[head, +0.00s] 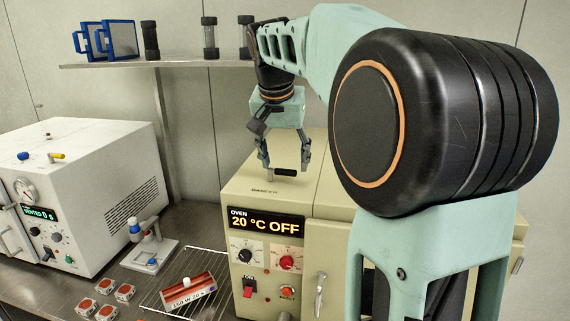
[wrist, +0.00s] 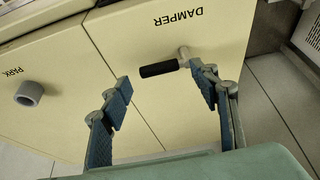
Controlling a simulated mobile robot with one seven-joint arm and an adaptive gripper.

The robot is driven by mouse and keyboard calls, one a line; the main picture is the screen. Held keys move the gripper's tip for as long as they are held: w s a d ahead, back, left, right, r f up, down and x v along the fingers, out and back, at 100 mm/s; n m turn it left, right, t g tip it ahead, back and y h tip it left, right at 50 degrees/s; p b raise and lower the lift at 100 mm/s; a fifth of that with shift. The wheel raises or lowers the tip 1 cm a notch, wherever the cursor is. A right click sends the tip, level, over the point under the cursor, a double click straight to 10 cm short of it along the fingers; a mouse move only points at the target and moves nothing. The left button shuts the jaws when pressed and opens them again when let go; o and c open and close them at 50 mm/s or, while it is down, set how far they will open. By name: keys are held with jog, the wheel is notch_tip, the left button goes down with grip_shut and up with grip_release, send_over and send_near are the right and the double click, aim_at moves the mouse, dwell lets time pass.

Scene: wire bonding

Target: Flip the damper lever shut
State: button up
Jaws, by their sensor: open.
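The damper lever (wrist: 160,69) has a black grip on a light metal pivot and sticks out from the cream oven top beside the printed word DAMPER. In the head view the damper lever (head: 285,172) shows as a short dark bar between my fingertips. My gripper (head: 284,166) points down over the oven top and is open. In the wrist view my gripper (wrist: 163,92) has one finger to the left of the lever's black end and the other near the pivot on the right. I cannot tell whether a finger touches the lever.
The oven (head: 265,260) has a display reading 20 °C OFF, with knobs and switches on its front. A grey round post (wrist: 29,93) marked PARK stands on its top. A white machine (head: 90,190) stands at the left. A wire rack (head: 195,275) lies between them. A shelf (head: 180,62) is behind.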

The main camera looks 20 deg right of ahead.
jog(key=v, duration=1)
jog(key=shift+s, duration=0.15)
jog(key=shift+a, duration=0.1)
